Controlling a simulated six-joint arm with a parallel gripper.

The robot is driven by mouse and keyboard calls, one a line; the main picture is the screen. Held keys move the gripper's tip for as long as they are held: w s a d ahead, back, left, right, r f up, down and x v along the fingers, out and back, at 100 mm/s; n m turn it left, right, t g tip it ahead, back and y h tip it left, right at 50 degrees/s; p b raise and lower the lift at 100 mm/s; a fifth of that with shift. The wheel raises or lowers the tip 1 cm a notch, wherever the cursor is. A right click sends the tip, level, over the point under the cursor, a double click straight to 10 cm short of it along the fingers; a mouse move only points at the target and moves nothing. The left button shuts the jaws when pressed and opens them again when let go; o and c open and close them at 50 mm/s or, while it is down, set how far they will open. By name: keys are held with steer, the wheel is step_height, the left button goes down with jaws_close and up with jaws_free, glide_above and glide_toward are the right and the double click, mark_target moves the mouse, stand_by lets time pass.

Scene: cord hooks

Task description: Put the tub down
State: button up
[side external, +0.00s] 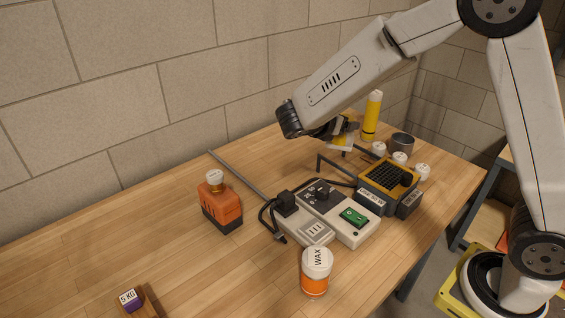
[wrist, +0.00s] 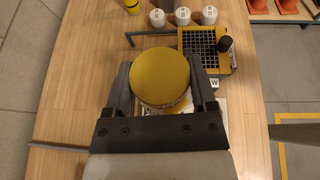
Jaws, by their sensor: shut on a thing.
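My gripper (wrist: 160,84) is shut on a tub with a round yellow lid (wrist: 160,75) in the wrist view. One finger is on each side of the tub, and its lid faces the camera. In the side view the tub (side external: 341,142) shows as a yellow and white shape at my gripper (side external: 335,131), partly hidden by the fingers. It appears held above the table, beyond the power strips. A white-lidded orange tub marked WAX (side external: 316,272) stands apart at the table's front.
Power strips (side external: 360,231) with a black cord lie mid-table. A yellow grid-topped box (side external: 388,181), several white-lidded jars (side external: 400,158), a grey cup (side external: 402,142) and a yellow bottle (side external: 371,115) stand at the right. An orange block (side external: 221,207) bears a small jar. The left table is mostly clear.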

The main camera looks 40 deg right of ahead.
steer(key=w+d+r+n+t, duration=0.1)
steer(key=w+r+n+t, duration=0.2)
steer(key=w, duration=0.1)
step_height(320, 180, down, 11)
steer(key=y, duration=0.1)
stand_by(0.4)
steer(key=shift+w, duration=0.15)
steer(key=shift+w+d+f, duration=0.3)
steer(key=shift+w+f, duration=1.25)
steer(key=shift+w, duration=0.65)
steer(key=shift+w+d+f, duration=0.3)
steer(key=shift+w+f, duration=1.2)
steer(key=shift+w, duration=0.7)
steer(key=shift+w+d+f, duration=0.3)
steer(key=shift+w+f, duration=1.25)
steer(key=shift+w, duration=0.65)
steer(key=shift+w+f, duration=0.2)
steer(key=shift+f, duration=1.6)
